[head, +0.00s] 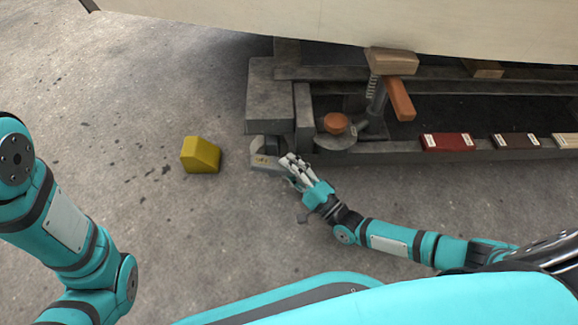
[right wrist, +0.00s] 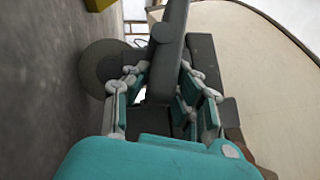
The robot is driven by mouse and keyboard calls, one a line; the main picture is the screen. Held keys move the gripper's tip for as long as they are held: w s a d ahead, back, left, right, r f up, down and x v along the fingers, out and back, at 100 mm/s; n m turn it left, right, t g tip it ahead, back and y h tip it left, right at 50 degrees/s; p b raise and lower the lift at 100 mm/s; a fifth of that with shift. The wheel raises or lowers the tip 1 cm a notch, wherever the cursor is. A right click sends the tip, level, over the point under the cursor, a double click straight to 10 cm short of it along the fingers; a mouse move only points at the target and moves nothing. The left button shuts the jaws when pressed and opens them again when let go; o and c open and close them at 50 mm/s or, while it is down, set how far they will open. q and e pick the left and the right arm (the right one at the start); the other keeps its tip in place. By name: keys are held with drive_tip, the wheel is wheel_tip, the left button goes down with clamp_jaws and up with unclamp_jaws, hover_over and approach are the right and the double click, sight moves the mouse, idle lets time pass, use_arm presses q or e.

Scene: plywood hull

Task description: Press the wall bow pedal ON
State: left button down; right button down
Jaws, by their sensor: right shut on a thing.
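In the right wrist view, the dark grey bar (right wrist: 167,60) runs up between the two fingers of my right gripper (right wrist: 158,88). The fingers hide part of the pedal, and I cannot tell how far it is pressed. My left arm shows at the left of the head view, but its gripper is out of frame.
A yellow block (head: 200,155) lies on the concrete floor left of the pedal. The pale plywood hull (head: 300,18) overhangs the dark cradle (head: 270,92). A clamp with orange handles (head: 399,98) stands on the cradle; a red block (head: 447,142) lies farther right.

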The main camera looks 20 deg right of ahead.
drive_tip(key=c, duration=1.1)
unclamp_jaws()
drive_tip(key=shift+s+f, duration=0.1)
drive_tip(key=v, duration=0.7)
drive_tip(key=shift+s+d, duration=0.1)
